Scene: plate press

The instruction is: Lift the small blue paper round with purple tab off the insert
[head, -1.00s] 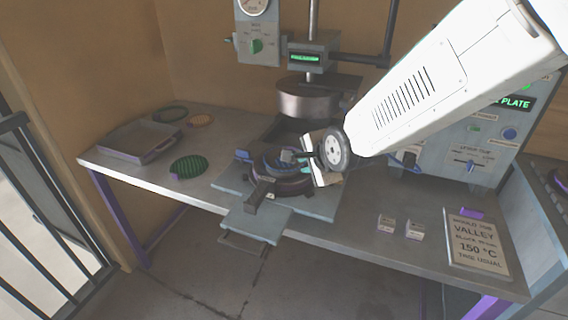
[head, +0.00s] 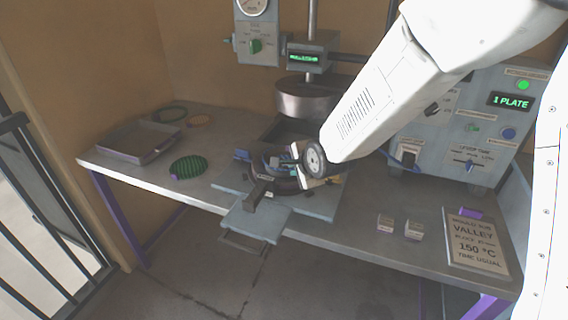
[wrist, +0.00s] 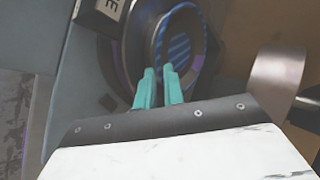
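The insert (head: 284,184) is a dark round mould on the grey plate of the press. A small blue striped round (wrist: 180,45) lies at it and fills the upper middle of the wrist view. It is mostly dark and partly covered in the head view. A purple patch (wrist: 197,66) shows at its right side; I cannot tell whether it is the tab. My gripper (wrist: 159,72) has two teal fingers a little apart, with a narrow gap. Their tips are at the near edge of the blue round; I cannot tell whether they touch it.
The round steel press head (head: 305,98) hangs above and behind the mould. Two small blocks (head: 413,230) and a sign (head: 477,245) are at right.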

